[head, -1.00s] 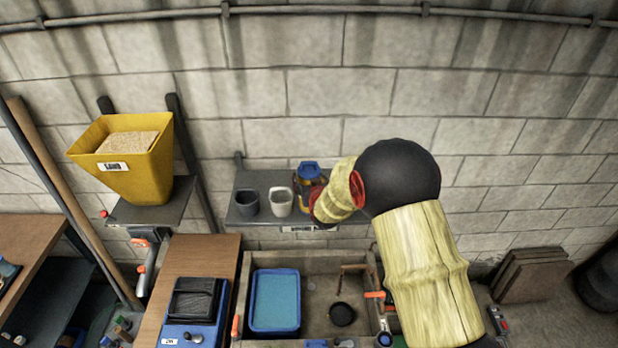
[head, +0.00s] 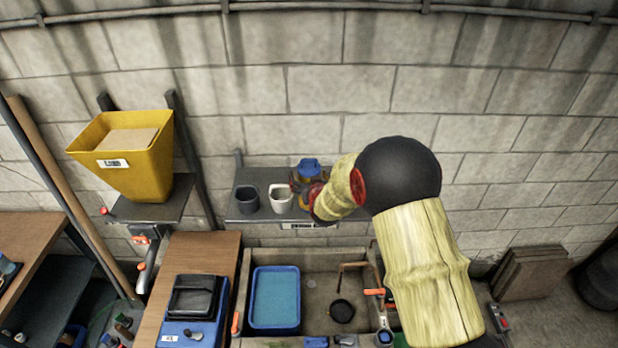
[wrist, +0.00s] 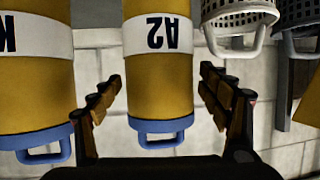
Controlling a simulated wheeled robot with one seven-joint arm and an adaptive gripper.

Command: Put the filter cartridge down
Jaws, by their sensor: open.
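The filter cartridge marked A2 (wrist: 158,75) is a yellow cylinder with a white band and a blue handled cap. In the wrist view, which looks upside down, it is between the spread fingers of my gripper (wrist: 160,100), with gaps on both sides. A second yellow cartridge (wrist: 38,85) is outside the fingers at the left. In the head view a blue-capped cartridge (head: 308,168) is upright at the wall shelf (head: 258,212), behind my gripper (head: 303,190). My gripper and forearm hide its lower part, so its contact with the shelf cannot be seen.
A white basket (head: 280,196) and a dark basket (head: 247,199) stand left of the cartridge on the shelf. Below is a basin (head: 320,270) with a blue tray (head: 275,328). A yellow hopper (head: 140,170) stands at the left. The wall (head: 330,90) is close behind.

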